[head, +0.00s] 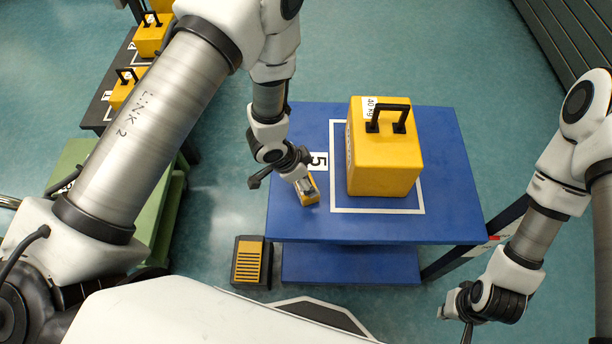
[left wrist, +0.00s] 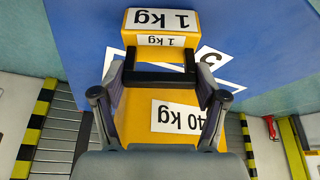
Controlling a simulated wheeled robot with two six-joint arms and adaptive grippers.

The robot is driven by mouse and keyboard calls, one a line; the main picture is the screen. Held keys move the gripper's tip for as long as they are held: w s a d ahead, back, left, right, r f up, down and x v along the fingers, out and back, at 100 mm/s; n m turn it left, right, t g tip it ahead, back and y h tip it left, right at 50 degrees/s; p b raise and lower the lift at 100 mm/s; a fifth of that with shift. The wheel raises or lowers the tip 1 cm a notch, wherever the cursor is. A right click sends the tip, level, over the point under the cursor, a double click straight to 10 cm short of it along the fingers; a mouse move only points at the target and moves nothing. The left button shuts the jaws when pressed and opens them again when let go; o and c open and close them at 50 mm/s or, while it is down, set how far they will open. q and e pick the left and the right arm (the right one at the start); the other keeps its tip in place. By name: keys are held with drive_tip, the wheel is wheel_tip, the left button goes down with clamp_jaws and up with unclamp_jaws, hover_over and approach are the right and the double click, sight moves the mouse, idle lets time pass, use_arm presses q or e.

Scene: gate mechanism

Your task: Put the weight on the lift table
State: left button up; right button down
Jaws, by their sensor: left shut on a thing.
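A large yellow weight with a black handle and a 40 kg label (head: 384,160) stands upright inside the white square on the blue lift table (head: 447,165). My left gripper (head: 303,178) is over the table's left part, beside the large weight, shut on a small yellow weight (head: 310,197). In the left wrist view, my left gripper's fingers (left wrist: 160,88) flank a black handle; a yellow block with 1 kg labels (left wrist: 160,27) shows beyond it. A 40 kg label shows below the handle. Whether the small weight touches the table is unclear. My right gripper (head: 457,318) is low, right of the table.
More yellow weights (head: 150,38) stand on a dark stand at the left, near a green table (head: 155,215). A yellow-topped pedal (head: 249,262) is on the floor in front. The table's right part and front strip are clear.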

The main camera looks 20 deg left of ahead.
use_arm(q)
drive_tip(key=o, duration=1.8)
drive_tip(key=v, duration=1.2)
drive_tip(key=s+a+f+n, duration=0.1)
drive_tip(key=s+f+n, duration=0.1)
drive_tip(key=s+f, duration=0.1)
drive_tip(key=s+a+f+n+g, duration=0.1)
drive_tip(key=s+f+n, duration=0.1)
drive_tip(key=s+f, duration=0.1)
drive_tip(key=s+a+f+n+y, duration=0.1)
drive_tip(key=s+f+n, duration=0.1)
drive_tip(key=s+f, duration=0.1)
drive_tip(key=shift+s+a+f+p, duration=0.1)
drive_tip(key=shift+f+p, duration=0.15)
drive_tip(key=shift+p, duration=0.15)
drive_tip(key=s+a+f+n, duration=0.1)
drive_tip(key=s, duration=0.2)
drive_tip(key=s+a+f+n+g+y, duration=0.1)
drive_tip(key=s+a+f+n, duration=0.1)
drive_tip(key=s, duration=0.1)
drive_tip(key=s+a+f+n+y, duration=0.1)
drive_tip(key=s+a, duration=0.1)
drive_tip(key=s, duration=0.1)
drive_tip(key=shift+f+n+g, duration=0.3)
drive_tip(key=shift+f+g, duration=0.05)
drive_tip(key=shift+g, duration=0.05)
drive_tip(key=shift+w, duration=0.1)
